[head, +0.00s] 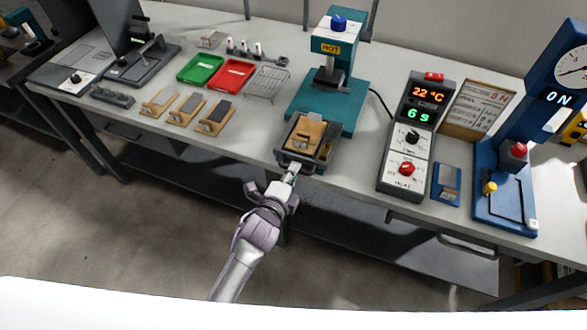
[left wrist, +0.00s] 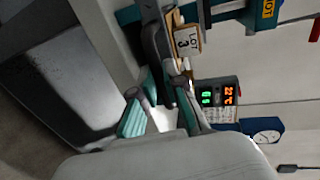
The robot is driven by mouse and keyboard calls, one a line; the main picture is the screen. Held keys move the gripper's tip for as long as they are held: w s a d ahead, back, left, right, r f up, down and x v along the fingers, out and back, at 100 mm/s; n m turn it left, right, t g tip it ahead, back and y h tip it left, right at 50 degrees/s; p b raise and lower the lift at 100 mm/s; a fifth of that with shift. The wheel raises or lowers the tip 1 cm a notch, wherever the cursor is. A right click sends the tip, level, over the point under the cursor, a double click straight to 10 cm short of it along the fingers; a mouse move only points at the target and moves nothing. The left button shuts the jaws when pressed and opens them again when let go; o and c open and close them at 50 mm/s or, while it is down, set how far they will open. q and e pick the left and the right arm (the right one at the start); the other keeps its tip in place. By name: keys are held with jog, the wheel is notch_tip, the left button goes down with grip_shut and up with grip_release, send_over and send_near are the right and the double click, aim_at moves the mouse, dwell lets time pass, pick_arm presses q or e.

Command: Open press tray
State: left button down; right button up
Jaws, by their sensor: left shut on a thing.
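The teal press (head: 338,50) with a "HOT" label stands at the back middle of the bench. Its dark press tray (head: 318,160) extends from the front of the teal base, toward the bench's front edge, clear of the press head. A wooden plate (head: 303,133) lies in the tray. A "LOT 3" tag (left wrist: 187,40) shows in the left wrist view. My left gripper (head: 291,178) is at the dark tray handle (head: 293,166), shut on it. Its teal finger pads (left wrist: 150,110) show in the left wrist view; the contact is partly hidden. My right gripper is out of view.
A control box (head: 408,130) reading 22 °C and 6 s stands right of the press. A blue gauge stand (head: 505,190) is farther right. Green (head: 200,69) and red (head: 234,74) trays, a wire rack (head: 267,83) and several wooden blocks (head: 187,108) lie left.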

pick_arm(q)
jog(key=c, duration=1.2)
grip_release()
jog(key=v, duration=1.2)
jog(key=shift+w, duration=0.1)
jog(key=s+a+f+n+g+y, duration=0.1)
jog(key=s+a+f+n+g, duration=0.15)
jog(key=f, duration=0.65)
jog(key=s+a+f+n+g+y, duration=0.15)
jog(key=s+f+n, duration=0.25)
jog(key=f, duration=0.6)
jog(key=s+a+f+n+g, duration=0.3)
jog(key=s+f, duration=0.1)
jog(key=f, duration=0.5)
jog(key=s+a+f+n+g, duration=0.2)
jog(key=s+f, duration=0.3)
jog(key=s, duration=0.3)
jog(key=s+a+f+n+g+y, duration=0.1)
jog(key=s+a+f+n+g, duration=0.1)
jog(key=s+a+f+n, duration=0.2)
jog(key=s+a+f+n+g+y, duration=0.1)
jog(key=s+a+f+n+g, duration=0.1)
jog(key=s+f, duration=0.4)
jog(key=s+a+n, duration=0.1)
jog(key=s+a, duration=0.1)
jog(key=s, duration=0.3)
jog(key=shift+s+n+g, duration=0.35)
jog(key=shift+g, duration=0.05)
